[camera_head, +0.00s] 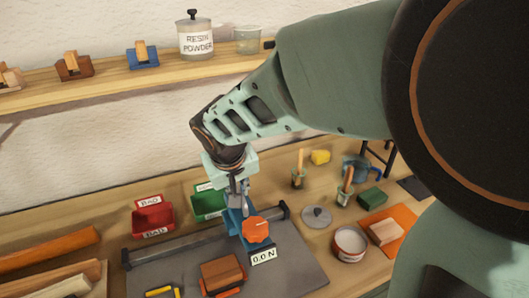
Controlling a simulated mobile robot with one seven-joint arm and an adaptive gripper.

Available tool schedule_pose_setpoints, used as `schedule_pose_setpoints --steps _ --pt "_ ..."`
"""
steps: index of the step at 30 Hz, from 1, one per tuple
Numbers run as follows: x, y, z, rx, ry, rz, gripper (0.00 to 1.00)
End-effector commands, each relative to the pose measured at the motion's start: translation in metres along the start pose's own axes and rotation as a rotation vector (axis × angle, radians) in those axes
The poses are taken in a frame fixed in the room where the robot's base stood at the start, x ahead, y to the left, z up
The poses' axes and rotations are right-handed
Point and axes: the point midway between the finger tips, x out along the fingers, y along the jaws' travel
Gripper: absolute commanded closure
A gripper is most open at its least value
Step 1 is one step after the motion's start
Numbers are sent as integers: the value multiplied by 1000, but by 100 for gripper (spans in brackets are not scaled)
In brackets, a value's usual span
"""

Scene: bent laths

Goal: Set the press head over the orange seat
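The press head (238,222) is a blue part with an orange knob (256,230) and a "0.0 N" readout at its front. It sits on a dark rail (180,249) across the grey plate (295,278). The orange seat (230,292) shows as orange edges under a reddish-brown wooden block (221,272), in front of the press head and to its left. My gripper (239,205) points down at the top of the press head, at or just behind the knob. Its fingertips are partly hidden, and I cannot tell whether they grip it.
A red "BAD" bin (153,217) and a green bin (208,203) stand behind the rail. A yellow-and-black piece (162,292) is at the front left. Wood strips (45,258) lie left. A round tin (349,244) and an orange mat (404,218) with a wooden block are right.

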Motion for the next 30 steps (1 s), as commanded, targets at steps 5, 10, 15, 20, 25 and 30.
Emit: schedule_pose_setpoints --steps 5,10,15,20,25,30 --pt "-4 -47 -3 -4 5 -4 100" --pt "-11 -74 -6 -2 2 -3 100" --pt "-15 -88 -7 0 1 -1 100" --pt "-16 -90 -8 2 0 0 100" --pt "-17 -90 -8 2 0 0 100" --pt "-17 -89 -8 2 0 0 79"
